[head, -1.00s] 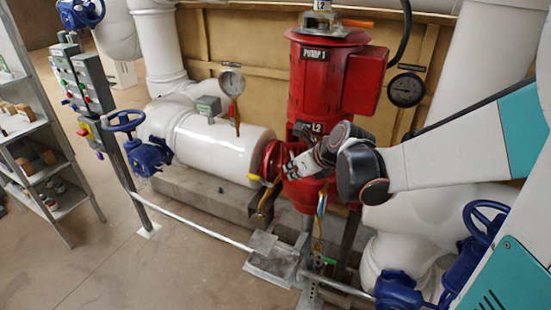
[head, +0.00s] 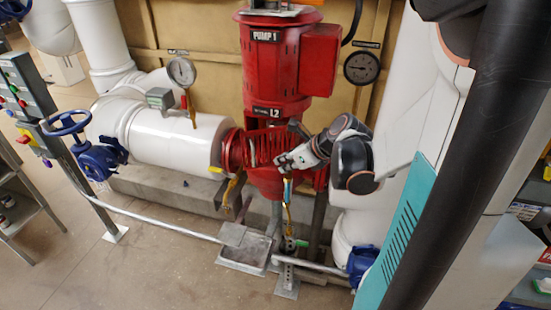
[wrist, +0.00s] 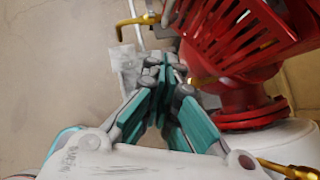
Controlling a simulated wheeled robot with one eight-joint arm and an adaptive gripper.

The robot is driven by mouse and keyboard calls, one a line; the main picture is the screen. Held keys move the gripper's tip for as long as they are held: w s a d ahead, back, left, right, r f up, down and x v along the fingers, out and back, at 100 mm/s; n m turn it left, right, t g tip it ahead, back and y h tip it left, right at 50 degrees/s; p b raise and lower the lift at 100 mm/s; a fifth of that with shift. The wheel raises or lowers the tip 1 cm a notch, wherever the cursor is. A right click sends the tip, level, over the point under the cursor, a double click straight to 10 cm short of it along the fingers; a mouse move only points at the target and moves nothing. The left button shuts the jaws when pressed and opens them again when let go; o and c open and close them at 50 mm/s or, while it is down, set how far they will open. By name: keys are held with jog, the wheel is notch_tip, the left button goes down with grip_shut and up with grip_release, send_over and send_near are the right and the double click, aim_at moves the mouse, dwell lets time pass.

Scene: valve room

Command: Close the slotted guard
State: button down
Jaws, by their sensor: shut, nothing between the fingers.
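The red slotted guard (head: 268,146) is at the lower body of the red pump (head: 275,75), under the L2 label, with slots between its bars. In the wrist view the slotted guard (wrist: 240,32) fills the upper right, swung out from the pump body as far as I can tell. My gripper (head: 280,163) is at the guard's lower right side in the head view. In the wrist view my gripper (wrist: 168,68) is shut and empty, left of and below the guard; I cannot tell whether it touches it.
A white pipe (head: 165,138) with a gauge (head: 181,71) runs left of the pump. A blue valve wheel (head: 65,124) stands further left. A low metal rail (head: 160,220) crosses in front, with a grey plate (head: 245,245) at floor level. Yellow handles (wrist: 133,22) are near the gripper.

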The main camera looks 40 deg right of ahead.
jog(key=w+a+f+b, duration=0.2)
jog(key=w+f, duration=0.2)
jog(key=w, duration=0.3)
jog(key=shift+w+b, duration=0.35)
jog(key=shift+w, duration=0.05)
jog(key=shift+d, duration=0.1)
